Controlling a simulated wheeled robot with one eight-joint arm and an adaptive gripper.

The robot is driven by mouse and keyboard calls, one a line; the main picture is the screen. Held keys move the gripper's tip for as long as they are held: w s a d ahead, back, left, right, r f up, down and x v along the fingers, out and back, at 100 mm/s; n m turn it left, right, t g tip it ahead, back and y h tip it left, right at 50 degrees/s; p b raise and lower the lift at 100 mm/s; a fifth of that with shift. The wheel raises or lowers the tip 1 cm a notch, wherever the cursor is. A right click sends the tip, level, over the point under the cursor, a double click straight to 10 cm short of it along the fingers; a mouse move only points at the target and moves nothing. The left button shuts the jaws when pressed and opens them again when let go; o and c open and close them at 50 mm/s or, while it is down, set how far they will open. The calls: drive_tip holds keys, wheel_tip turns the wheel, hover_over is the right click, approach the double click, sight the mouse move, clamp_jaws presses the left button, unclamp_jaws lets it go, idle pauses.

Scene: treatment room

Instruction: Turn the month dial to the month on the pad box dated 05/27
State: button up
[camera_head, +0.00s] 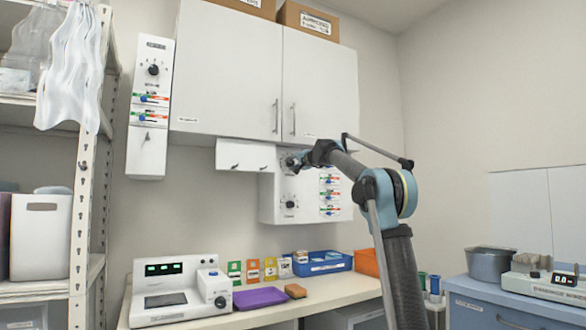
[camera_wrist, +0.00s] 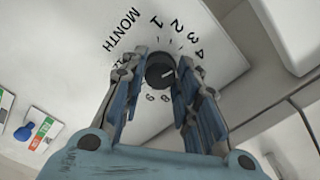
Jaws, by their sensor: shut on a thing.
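The month dial is a small black knob (camera_wrist: 160,73) on a white panel, with "MONTH" and a ring of numbers printed around it. 1, 2, 3 and 4 show above and right of it, 8 and 9 below. My gripper (camera_wrist: 161,62) is shut on the knob, one finger on each side. A pale mark on the knob points right, toward numbers the right finger hides. In the head view my gripper (camera_head: 292,164) is at the upper knob of the wall unit (camera_head: 268,205). Several upright pad boxes (camera_head: 253,271) stand on the counter; their dates are too small to read.
A second knob (camera_head: 290,204) and coloured sliders (camera_head: 329,195) sit lower on the wall unit. White cabinets (camera_head: 240,80) hang just above. A white device (camera_head: 168,287), purple pad (camera_head: 260,298) and blue tray (camera_head: 322,264) are on the counter below.

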drive_tip(key=m, duration=0.4)
drive_tip(key=shift+d+m, duration=0.15)
drive_tip(key=shift+m, duration=1.75)
drive_tip(key=o, duration=1.1)
drive_tip(key=shift+w+f, duration=0.1)
drive_tip(key=shift+w, duration=0.05)
drive_tip(key=shift+v, duration=5.95)
